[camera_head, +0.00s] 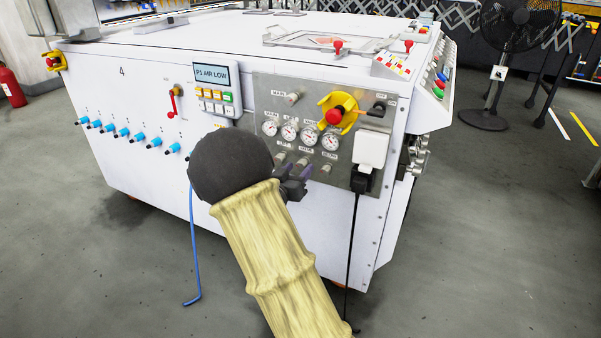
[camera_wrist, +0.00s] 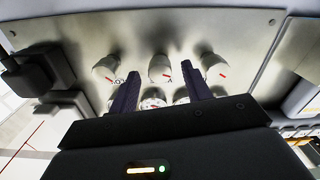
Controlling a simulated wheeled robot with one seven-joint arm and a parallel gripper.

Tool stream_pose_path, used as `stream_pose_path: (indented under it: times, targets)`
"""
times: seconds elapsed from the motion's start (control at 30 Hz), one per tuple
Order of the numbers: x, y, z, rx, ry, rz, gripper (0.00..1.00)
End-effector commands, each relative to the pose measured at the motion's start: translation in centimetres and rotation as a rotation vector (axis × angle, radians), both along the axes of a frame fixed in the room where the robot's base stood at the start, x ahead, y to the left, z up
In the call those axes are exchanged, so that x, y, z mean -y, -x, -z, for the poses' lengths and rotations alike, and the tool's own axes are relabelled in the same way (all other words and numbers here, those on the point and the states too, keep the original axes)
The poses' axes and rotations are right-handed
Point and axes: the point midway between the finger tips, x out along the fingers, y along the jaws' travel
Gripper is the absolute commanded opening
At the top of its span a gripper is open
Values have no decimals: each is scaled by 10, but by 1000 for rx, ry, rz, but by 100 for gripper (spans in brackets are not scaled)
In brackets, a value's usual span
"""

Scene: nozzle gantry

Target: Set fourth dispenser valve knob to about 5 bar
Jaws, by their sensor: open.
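The metal panel (camera_head: 262,92) carries a row of round gauges, the rightmost gauge (camera_head: 330,141) among them, with small knobs below. The rightmost lower knob (camera_head: 326,168) shows as the leftmost knob (camera_wrist: 105,70) in the wrist view, which looks upside down. It has a red mark, as do the middle knob (camera_wrist: 160,68) and another knob (camera_wrist: 214,67). My gripper (camera_head: 294,173) is open just below the panel's knobs. In the wrist view its fingers (camera_wrist: 160,70) appear on either side of the middle knob; contact cannot be told. Gauge needles are too small to read.
A display (camera_head: 212,73) reads "P1 AIR LOW". Blue fittings (camera_head: 121,132) line the cabinet's left. My arm hides part of the panel's lower left.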

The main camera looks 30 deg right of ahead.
Motion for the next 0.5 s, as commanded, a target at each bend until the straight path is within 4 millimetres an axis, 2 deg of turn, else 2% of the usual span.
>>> stream_pose_path:
  times: [0.2, 0.5]
  targets:
    - [18, -14, 1, 0, 0, 1, 48]
    - [19, -15, 0, 0, 0, -1, 48]
